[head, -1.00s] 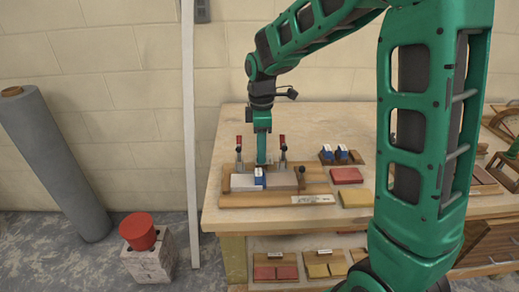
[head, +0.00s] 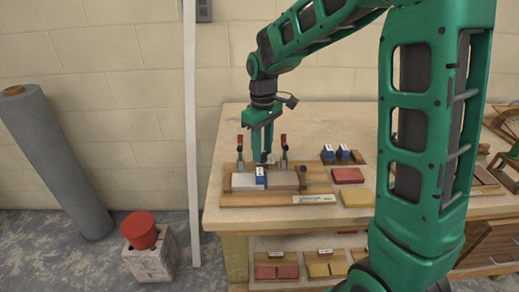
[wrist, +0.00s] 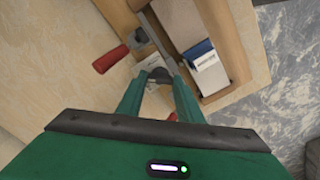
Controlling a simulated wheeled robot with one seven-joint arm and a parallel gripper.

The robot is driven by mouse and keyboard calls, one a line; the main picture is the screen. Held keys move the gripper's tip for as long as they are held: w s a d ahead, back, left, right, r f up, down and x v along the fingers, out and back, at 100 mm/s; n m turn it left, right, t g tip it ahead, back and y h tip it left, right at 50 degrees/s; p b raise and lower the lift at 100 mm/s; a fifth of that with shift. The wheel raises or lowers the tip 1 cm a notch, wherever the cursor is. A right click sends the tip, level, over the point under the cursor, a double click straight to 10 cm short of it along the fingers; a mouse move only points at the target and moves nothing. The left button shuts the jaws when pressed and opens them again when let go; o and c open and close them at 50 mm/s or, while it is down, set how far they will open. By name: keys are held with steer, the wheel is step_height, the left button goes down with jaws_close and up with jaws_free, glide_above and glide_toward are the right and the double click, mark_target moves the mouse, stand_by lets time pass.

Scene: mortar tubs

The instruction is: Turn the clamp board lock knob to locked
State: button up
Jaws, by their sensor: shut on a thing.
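The wooden clamp board (head: 262,200) lies on the workbench in the head view, with grey blocks and a blue-and-white block (head: 261,177) between its rails. My gripper (head: 263,158) points down at the board's back side, between two red-handled clamps. In the wrist view my gripper (wrist: 158,82) has its fingertips on a dark round lock knob (wrist: 158,74) beside the board's channel and is shut on it. The fingers partly cover the knob, and its locked or unlocked mark cannot be read.
A red clamp handle (wrist: 110,59) stands close to the fingers in the wrist view. Red blocks (head: 347,175), a yellow block (head: 356,198) and a small holder with blue pieces (head: 342,155) lie to the right. The bench's left back corner is clear.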

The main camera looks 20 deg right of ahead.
steer(key=m, duration=0.4)
steer(key=shift+w+d+r+m, duration=0.15)
steer(key=shift+w+m, duration=0.1)
steer(key=shift+m, duration=2.65)
steer(key=o, duration=0.9)
steer(key=shift+o, duration=0.9)
steer(key=shift+s, duration=0.1)
